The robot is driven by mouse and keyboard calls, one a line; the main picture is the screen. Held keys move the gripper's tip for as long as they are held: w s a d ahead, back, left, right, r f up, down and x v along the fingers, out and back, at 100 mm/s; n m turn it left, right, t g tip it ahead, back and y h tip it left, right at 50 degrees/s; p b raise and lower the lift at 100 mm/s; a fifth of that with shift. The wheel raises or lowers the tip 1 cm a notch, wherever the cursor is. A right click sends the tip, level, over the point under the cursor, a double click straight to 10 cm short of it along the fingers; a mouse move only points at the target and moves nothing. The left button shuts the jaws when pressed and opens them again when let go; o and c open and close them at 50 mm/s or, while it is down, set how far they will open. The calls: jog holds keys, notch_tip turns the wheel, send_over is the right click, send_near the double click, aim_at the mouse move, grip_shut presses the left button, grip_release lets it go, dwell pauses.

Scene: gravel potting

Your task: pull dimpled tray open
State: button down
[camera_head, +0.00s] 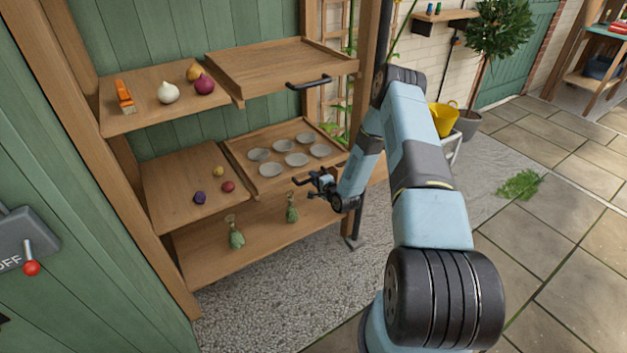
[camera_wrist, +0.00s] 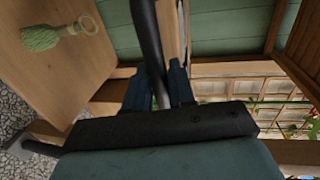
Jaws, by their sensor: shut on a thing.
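The dimpled tray (camera_head: 262,183) is a wooden sliding tray with several round grey dimples, in the middle shelf level of the wooden rack. Its front edge stands slightly forward of the shelf beside it. My gripper (camera_head: 312,180) is at the tray's front, shut on its dark handle (camera_head: 300,181). In the wrist view the dark handle bar (camera_wrist: 147,35) runs between the two fingers of my gripper (camera_wrist: 160,88). The handle is partly hidden by the fingers.
A plain wooden tray (camera_head: 280,68) with a dark handle (camera_head: 308,83) is above. Left shelves hold bulbs, an orange item (camera_head: 124,97) and small balls. Gravel floor (camera_head: 275,300) in front is clear.

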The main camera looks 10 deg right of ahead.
jog(key=shift+f, duration=0.1)
jog(key=shift+s+a, duration=0.1)
jog(key=shift+a, duration=0.3)
jog(key=f+v, duration=0.2)
jog(key=v, duration=0.9)
jog(key=d+f+v, duration=0.1)
jog(key=f+v, duration=0.2)
jog(key=v, duration=0.9)
jog(key=shift+s, duration=0.65)
jog(key=shift+d, duration=0.15)
jog(key=c, duration=1.3)
grip_release()
jog(key=shift+o, duration=1)
jog(key=shift+w, duration=0.1)
jog(key=v, duration=1.4)
